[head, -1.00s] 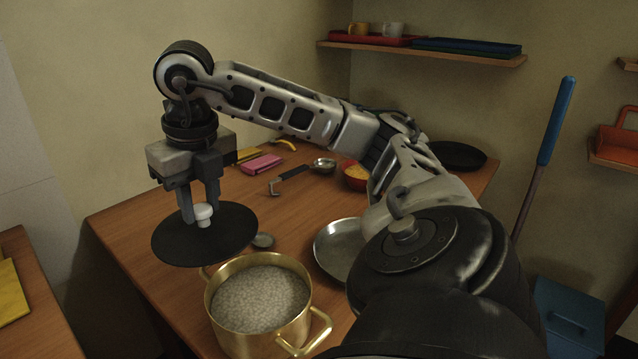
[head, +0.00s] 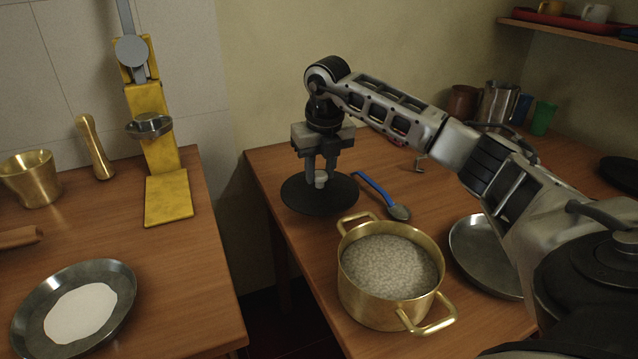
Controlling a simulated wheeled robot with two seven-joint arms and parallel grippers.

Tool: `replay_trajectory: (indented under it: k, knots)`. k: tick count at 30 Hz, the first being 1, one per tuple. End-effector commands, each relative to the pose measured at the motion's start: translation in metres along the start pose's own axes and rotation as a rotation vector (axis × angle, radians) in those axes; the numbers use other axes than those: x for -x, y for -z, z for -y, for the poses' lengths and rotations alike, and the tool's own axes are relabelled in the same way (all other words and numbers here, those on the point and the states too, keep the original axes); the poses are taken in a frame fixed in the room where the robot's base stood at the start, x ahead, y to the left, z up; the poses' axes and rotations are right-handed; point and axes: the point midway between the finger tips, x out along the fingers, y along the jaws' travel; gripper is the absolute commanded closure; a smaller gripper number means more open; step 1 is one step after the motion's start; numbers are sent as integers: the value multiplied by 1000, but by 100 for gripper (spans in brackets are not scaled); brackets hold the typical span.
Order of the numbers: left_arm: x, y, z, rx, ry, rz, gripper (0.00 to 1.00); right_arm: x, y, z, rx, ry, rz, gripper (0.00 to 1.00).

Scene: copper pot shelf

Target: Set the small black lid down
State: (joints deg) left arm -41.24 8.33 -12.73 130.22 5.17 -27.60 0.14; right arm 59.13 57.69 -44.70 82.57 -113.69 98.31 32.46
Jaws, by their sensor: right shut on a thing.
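The black lid (head: 338,199) is a flat dark disc with a pale knob on top, in the head view near the left edge of the right-hand table. My right gripper (head: 320,176) points down and is shut on the knob. The lid looks level and is very low over the tabletop; I cannot tell whether it touches. The brass pot (head: 386,312) with two handles stands in front and to the right, filled with grey speckled contents. A blue-handled spoon (head: 375,189) lies just right of the lid. My left gripper is out of view.
A metal pan (head: 474,262) lies right of the pot. A gap separates this table from the left one, which holds a yellow press (head: 168,197), a brass mortar (head: 30,180) and a plate (head: 119,300). Cups, including a green one (head: 543,118), stand at the back right.

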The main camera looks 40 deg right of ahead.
Motion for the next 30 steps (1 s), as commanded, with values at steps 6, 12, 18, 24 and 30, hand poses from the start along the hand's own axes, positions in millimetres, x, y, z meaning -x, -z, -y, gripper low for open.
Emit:
replay_trajectory:
  k: [6,12,18,24,30]
  knots:
    - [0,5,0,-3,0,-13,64,-14,-8,-1,-1,-1,0,100]
    - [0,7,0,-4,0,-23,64,-41,-2,0,0,0,-1,100]
    - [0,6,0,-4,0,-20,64,-41,-3,0,0,-1,2,100]
    - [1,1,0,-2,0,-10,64,-45,-2,0,0,0,0,65]
    - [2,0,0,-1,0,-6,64,-44,-2,0,0,0,0,49]
